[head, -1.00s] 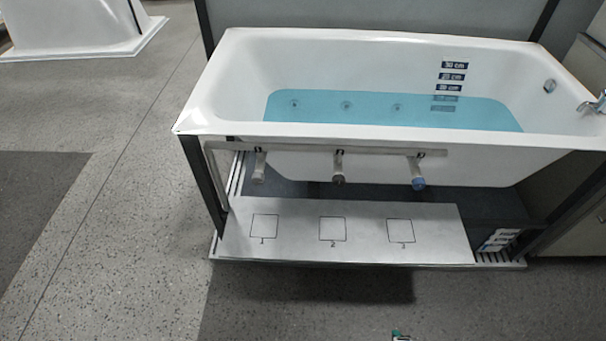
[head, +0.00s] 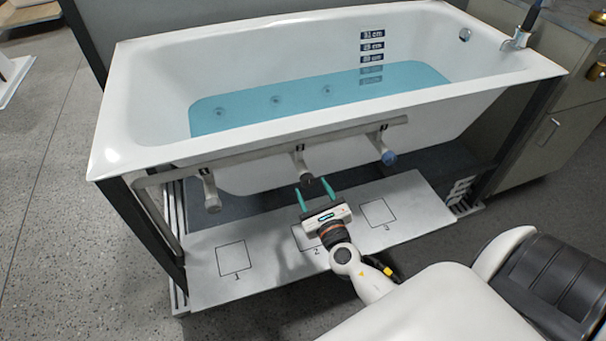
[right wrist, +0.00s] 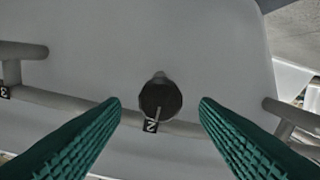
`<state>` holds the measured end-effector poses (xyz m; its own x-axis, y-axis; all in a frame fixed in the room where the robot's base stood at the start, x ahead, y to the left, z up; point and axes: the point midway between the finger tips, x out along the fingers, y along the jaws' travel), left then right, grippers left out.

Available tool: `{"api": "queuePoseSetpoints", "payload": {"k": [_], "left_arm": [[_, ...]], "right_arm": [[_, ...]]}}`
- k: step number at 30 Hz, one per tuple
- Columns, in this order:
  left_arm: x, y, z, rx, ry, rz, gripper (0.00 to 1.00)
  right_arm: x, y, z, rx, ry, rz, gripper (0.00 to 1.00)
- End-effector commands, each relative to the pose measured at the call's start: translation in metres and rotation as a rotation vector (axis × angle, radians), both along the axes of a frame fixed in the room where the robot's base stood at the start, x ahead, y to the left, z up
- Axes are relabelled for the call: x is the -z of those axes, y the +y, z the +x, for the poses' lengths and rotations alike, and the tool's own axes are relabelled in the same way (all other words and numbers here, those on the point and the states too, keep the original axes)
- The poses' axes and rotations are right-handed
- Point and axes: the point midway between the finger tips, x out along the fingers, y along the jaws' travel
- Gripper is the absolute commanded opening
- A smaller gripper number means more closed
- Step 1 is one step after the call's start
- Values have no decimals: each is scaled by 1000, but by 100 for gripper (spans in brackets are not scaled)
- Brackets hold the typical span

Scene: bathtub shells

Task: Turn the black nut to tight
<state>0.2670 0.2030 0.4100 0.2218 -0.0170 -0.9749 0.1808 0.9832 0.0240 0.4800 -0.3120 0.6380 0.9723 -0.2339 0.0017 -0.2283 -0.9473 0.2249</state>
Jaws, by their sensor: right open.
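The black nut (head: 306,180) sits on the end of the middle pipe stub below the tub rim. In the right wrist view it is a dark round cap (right wrist: 160,98) above the label 2, near the middle. My right gripper (head: 312,188) is open, with its green fingers pointing at the nut. In the right wrist view the two fingertips (right wrist: 160,104) lie to either side of the nut with a gap on each side. I cannot tell how far the tips are from it in depth. My left gripper is out of view.
A grey pipe (head: 260,155) carries the stubs along the tub's front. The white board (head: 205,262) with numbered squares lies below. The bathtub (head: 130,110) holds water.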

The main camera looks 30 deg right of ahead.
Motion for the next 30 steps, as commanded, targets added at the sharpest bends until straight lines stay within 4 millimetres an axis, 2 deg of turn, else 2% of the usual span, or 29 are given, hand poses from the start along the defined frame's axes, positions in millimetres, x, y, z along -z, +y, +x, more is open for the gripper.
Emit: {"api": "queuePoseSetpoints", "payload": {"k": [3, 9, 14, 22, 30], "left_arm": [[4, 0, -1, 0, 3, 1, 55], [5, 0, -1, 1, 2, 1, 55], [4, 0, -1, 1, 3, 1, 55], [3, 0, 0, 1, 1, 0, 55], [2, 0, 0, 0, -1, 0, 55]], "right_arm": [[-1, -6, 24, 2, -2, 2, 55], [0, -12, 50, 0, 0, 2, 55], [1, -14, 58, -1, 2, 2, 55], [1, -14, 59, -1, 2, 2, 55], [1, -14, 59, -1, 2, 2, 11]]}}
